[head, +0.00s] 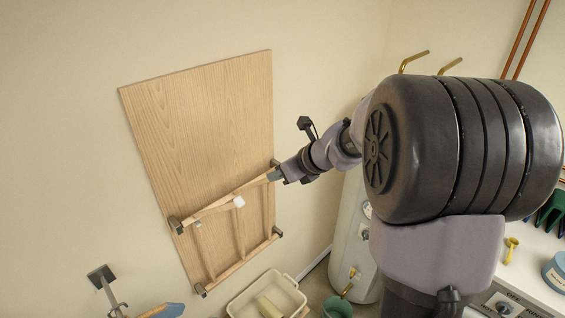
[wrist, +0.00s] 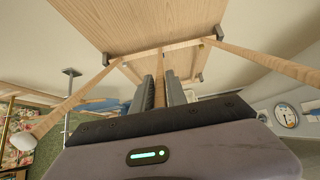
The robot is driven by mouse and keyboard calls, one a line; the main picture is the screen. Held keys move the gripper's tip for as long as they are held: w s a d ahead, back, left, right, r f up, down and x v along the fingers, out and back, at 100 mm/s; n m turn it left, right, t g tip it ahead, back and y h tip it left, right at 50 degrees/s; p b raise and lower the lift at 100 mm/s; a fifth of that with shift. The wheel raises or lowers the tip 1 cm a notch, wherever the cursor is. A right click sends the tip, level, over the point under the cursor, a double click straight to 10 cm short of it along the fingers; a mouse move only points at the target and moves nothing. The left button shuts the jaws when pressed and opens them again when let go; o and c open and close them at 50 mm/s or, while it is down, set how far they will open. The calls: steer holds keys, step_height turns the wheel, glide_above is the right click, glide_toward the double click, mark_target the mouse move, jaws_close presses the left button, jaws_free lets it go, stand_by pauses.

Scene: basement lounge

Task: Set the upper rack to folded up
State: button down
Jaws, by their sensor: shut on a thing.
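A wooden board (head: 205,120) is fixed to the wall, with two wooden racks on dark brackets at its lower part. The upper rack (head: 212,208) has a rail between two brackets, and its bars appear to stick out from the board, one with a white tip. The lower rack (head: 240,266) is below it. My gripper (head: 274,175) is at the right part of the upper rack. In the wrist view, my gripper (wrist: 161,92) is shut on a middle wooden bar (wrist: 158,66) of the upper rack, with other bars spreading to both sides. The fingers hide part of that bar.
A pale tub (head: 268,300) stands on the floor below the board. A white cylindrical tank (head: 350,235) with fittings stands to the right, behind my arm. A metal bracket (head: 102,278) sticks out at lower left. The wall above and left of the board is clear.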

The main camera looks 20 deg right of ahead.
steer(key=shift+w+a+r+p, duration=0.1)
steer(key=shift+w+r+p, duration=0.2)
steer(key=shift+p, duration=0.2)
steer(key=c, duration=1.4)
jaws_free()
steer(key=shift+c, duration=0.2)
steer(key=v, duration=1.7)
steer(key=shift+r, duration=0.3)
steer(key=shift+s, duration=0.1)
